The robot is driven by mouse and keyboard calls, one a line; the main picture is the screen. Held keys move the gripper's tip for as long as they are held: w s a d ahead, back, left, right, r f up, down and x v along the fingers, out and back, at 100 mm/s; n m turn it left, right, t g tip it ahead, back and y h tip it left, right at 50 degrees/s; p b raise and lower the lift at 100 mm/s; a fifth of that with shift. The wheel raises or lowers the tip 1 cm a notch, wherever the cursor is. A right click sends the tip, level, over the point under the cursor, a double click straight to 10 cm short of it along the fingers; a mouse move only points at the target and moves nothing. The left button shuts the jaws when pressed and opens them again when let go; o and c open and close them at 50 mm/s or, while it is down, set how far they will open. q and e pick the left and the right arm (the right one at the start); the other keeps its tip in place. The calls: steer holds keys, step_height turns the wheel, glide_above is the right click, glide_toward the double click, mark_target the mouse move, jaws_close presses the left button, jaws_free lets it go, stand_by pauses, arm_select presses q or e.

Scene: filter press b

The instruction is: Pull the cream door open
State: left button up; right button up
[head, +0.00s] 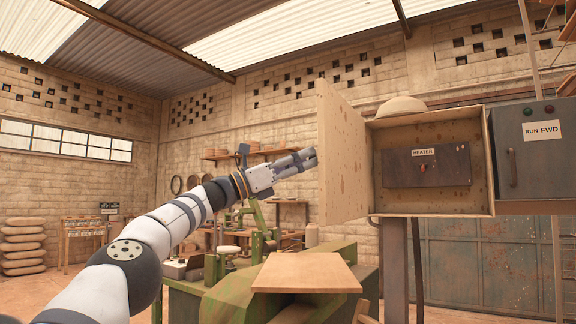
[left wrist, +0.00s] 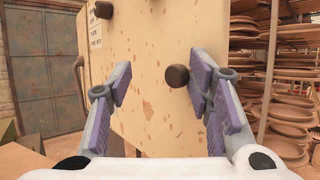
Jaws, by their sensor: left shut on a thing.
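The cream door (head: 341,152) stands swung out at the left side of a cream box (head: 487,160), whose inside is in view. In the left wrist view the door's speckled face (left wrist: 140,110) fills the middle, with a round brown knob (left wrist: 177,76) on it. My left gripper (head: 312,157) is at the door's outer side in the head view. Finger contact is hard to see. My right gripper is not in view.
A dark panel marked HEATER (head: 427,167) sits inside the box. A grey RUN FWD cabinet (head: 540,150) adjoins on the right. Below the door stand a green machine (head: 225,300) and a wooden board (head: 306,273). Racks of round trays (left wrist: 290,110) show in the wrist view.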

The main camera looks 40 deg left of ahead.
arm_select(q)
steer(key=v, duration=1.1)
steer(key=shift+s, duration=0.3)
steer(key=shift+a, duration=0.15)
